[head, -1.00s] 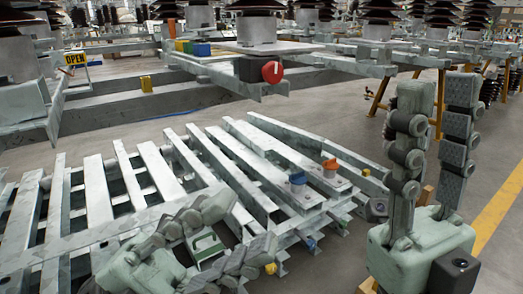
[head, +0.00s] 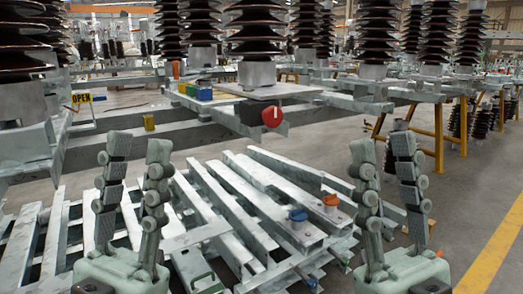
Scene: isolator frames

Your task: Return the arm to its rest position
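My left gripper (head: 137,148) is at the lower left, its fingers pointing up and spread apart with nothing between them. My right gripper (head: 381,146) is at the lower right, also upright, with its fingers apart and empty. Both stand in front of the stack of grey steel beams and touch nothing that I can see.
Bare floor (head: 465,200) lies at right.

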